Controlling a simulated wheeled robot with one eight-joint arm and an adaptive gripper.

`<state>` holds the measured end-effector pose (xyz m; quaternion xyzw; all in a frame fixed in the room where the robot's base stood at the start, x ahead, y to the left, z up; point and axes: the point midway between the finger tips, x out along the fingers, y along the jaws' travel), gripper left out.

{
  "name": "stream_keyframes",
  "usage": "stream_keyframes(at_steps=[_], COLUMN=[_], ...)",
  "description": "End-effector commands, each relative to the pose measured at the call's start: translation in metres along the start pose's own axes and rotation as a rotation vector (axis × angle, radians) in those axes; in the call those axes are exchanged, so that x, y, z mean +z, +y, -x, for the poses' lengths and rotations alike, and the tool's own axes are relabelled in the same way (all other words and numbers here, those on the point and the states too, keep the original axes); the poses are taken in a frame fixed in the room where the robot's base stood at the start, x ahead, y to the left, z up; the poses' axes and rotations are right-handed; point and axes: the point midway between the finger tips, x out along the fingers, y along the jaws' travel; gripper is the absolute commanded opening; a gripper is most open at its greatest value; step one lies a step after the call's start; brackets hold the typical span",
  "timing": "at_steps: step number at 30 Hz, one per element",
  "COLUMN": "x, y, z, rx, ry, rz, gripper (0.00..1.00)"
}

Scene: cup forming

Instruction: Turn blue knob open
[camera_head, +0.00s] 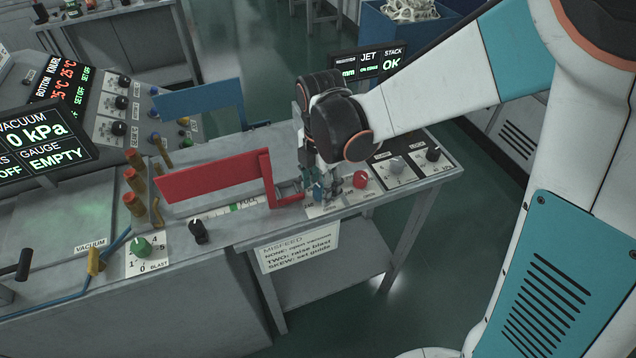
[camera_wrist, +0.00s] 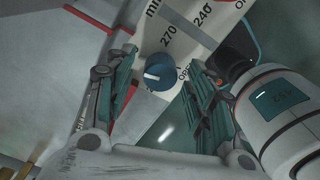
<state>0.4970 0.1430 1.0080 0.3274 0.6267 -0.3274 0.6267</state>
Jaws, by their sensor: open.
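The blue knob (camera_wrist: 157,72) sits on a white label plate in the wrist view. Its white pointer mark points left in that view, and a partly hidden label starting "OP" lies to its lower right. My gripper (camera_wrist: 161,57) is open, with one teal finger on each side of the knob. In the head view my gripper (camera_head: 316,184) points down over the label plate, and the blue knob (camera_head: 318,194) shows only partly between the fingers.
A red knob (camera_head: 360,180) is close on the right of my gripper. A red guide plate (camera_head: 212,182) stands just left. A grey knob (camera_head: 397,165) and a black knob (camera_head: 433,153) are further right. A blue plate (camera_head: 197,104) stands behind.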

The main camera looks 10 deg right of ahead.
Motion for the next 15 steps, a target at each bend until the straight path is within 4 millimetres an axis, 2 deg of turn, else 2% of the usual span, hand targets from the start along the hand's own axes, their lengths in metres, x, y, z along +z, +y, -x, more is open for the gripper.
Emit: stream_keyframes(at_steps=[10, 11, 15], x=[0.0002, 0.0002, 0.0002], y=[-0.0002, -0.0002, -0.0002], z=[-0.0028, -0.0028, -0.0028], rx=[0.000, 0.000, 0.000], ry=[0.000, 0.000, 0.000], rz=[-0.001, -0.001, -0.001], gripper=[0.49, 0.45, 0.13])
